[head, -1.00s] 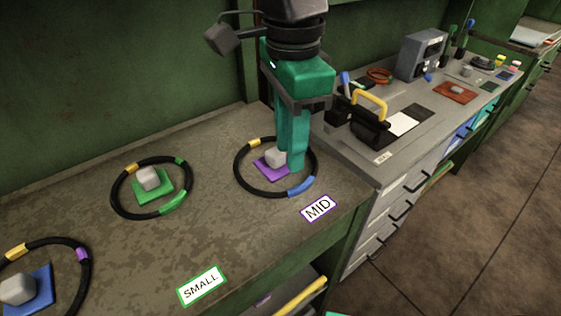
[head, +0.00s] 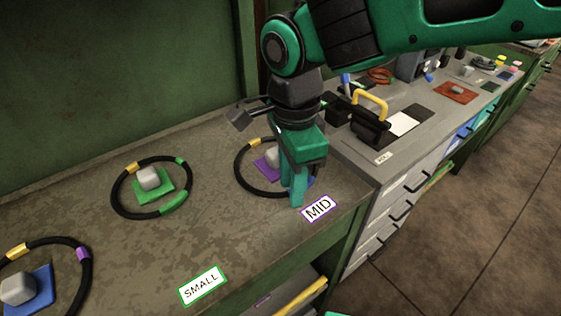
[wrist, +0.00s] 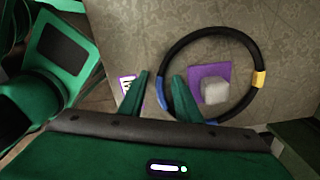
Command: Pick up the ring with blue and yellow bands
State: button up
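The black ring (head: 237,175) with a yellow band (head: 254,142) and a blue band (head: 311,182) lies flat on the bench around a purple pad with a grey block. It also shows in the wrist view (wrist: 250,51). My gripper (head: 297,204) points down at the ring's near right side and hides part of it in the head view. In the wrist view my gripper (wrist: 161,76) is open, one finger on each side of the ring's blue-banded stretch. The right finger covers part of the blue band. I cannot tell whether the fingers touch it.
A ring with yellow and green bands (head: 114,191) and one with yellow and purple bands (head: 86,278) lie to the left, each around a pad with a grey block. A MID label (head: 318,208) lies at the bench edge. A black toolbox (head: 368,122) stands right.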

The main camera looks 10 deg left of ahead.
grip_shut()
jog(key=shift+r, duration=0.1)
